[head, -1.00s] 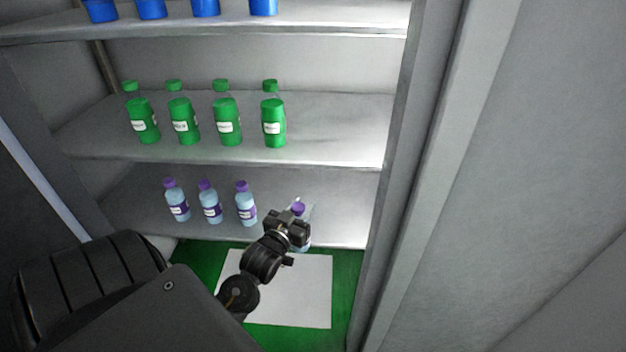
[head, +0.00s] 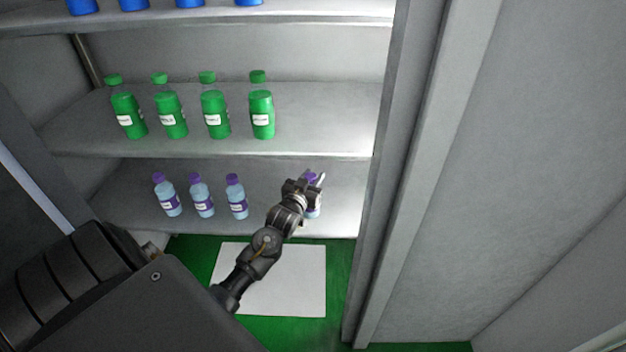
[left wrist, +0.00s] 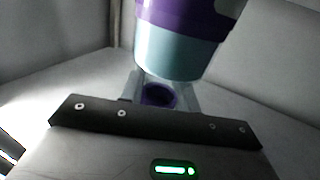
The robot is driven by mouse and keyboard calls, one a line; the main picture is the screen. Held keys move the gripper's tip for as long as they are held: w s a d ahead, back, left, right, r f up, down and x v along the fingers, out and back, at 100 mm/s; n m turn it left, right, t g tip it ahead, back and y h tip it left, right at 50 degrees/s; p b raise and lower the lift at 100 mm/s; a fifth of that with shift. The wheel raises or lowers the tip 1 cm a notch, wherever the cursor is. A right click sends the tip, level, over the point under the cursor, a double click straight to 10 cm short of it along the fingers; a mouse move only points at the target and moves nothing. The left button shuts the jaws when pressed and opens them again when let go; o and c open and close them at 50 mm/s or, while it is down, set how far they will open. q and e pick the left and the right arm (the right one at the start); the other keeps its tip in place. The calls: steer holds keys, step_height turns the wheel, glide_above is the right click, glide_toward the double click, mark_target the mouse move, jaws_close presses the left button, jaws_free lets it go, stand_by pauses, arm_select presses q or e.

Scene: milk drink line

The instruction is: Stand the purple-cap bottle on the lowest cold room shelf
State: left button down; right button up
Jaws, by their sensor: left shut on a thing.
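The purple-cap bottle (head: 314,210) is at the right part of the lowest cold room shelf (head: 268,215) in the head view, mostly hidden by my gripper. My left gripper (head: 312,180) is shut on it near the cap. In the left wrist view, a bottle's pale blue body with a purple band (left wrist: 180,50) shows up close beyond the fingers, and a purple cap (left wrist: 158,95) sits between them. Whether the bottle's base touches the shelf is hidden. My right gripper is not in view.
Several purple-cap bottles (head: 202,200) stand in a row to the left on the same shelf. Green bottles (head: 214,115) stand on the shelf above, blue ones (head: 190,3) higher. A wall post (head: 385,170) bounds the right side. A white sheet (head: 285,285) lies on the green floor below.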

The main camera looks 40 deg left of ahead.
arm_select(q)
steer(key=shift+f, duration=0.35)
steer(key=c, duration=1)
jaws_free()
steer(key=shift+c, duration=0.2)
steer(key=v, duration=1.2)
